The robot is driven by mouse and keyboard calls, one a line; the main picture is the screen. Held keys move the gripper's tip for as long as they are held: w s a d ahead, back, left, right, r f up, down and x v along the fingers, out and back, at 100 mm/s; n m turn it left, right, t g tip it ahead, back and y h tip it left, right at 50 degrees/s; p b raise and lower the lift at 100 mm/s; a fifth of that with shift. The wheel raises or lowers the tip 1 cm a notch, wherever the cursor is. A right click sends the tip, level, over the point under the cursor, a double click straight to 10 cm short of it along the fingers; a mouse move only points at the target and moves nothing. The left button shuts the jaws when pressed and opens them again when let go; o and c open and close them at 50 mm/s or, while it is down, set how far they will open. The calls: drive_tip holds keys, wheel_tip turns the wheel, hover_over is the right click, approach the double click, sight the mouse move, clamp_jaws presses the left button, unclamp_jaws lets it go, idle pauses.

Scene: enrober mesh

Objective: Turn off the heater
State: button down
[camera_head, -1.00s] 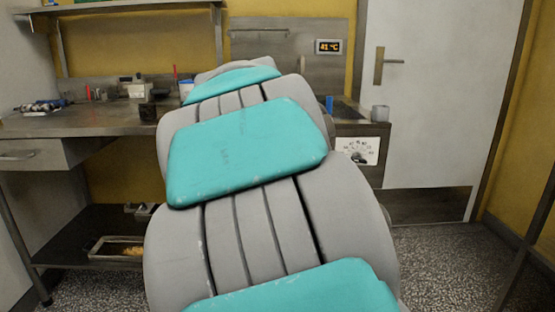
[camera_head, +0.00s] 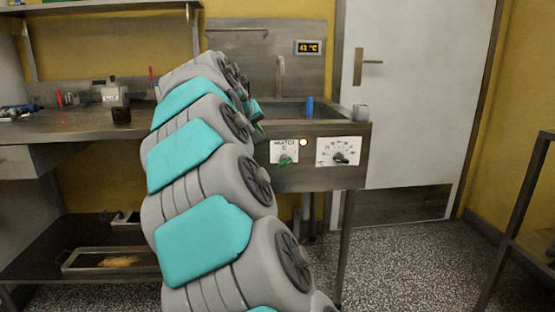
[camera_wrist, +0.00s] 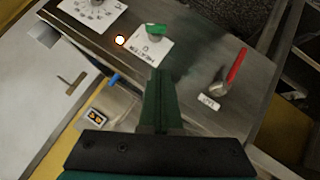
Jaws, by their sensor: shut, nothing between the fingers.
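The heater's white plate (camera_head: 276,154) with a green knob (camera_head: 285,160) is on the front of the steel counter in the head view. A small pale lamp (camera_head: 303,142) glows beside it. In the wrist view, the green knob (camera_wrist: 155,31), its plate (camera_wrist: 146,51) and the glowing lamp (camera_wrist: 120,40) are at the top. My gripper (camera_wrist: 159,75) is shut and empty, with dark green fingers pointing toward the plate. The fingertips appear apart from the knob. In the head view my arm largely hides the gripper.
A second dial plate (camera_head: 326,149) with a black knob sits right of the heater plate. A red-handled lever (camera_wrist: 237,65) and small label (camera_wrist: 209,103) are at right in the wrist view. An orange temperature display (camera_head: 309,47) hangs above the sink.

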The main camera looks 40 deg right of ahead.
approach(281, 162)
drive_tip(key=w, duration=0.1)
drive_tip(key=w+d, duration=0.1)
drive_tip(key=w, duration=0.1)
drive_tip(key=shift+w+d+r, duration=0.1)
drive_tip(key=shift+d+r, duration=0.05)
drive_tip(key=shift+d, duration=0.25)
drive_tip(key=shift+d+f+p, duration=0.15)
drive_tip(key=shift+d+f, duration=0.15)
drive_tip(key=shift+f, duration=0.3)
drive_tip(key=shift+d+f+p, duration=0.15)
drive_tip(key=shift+d+f, duration=0.2)
drive_tip(key=shift+f, duration=0.25)
drive_tip(key=shift+s+d+f, duration=0.15)
drive_tip(key=shift+s+f, duration=0.05)
drive_tip(key=shift+f, duration=0.2)
drive_tip(key=shift+s+d+f, duration=0.2)
drive_tip(key=shift+f, duration=0.15)
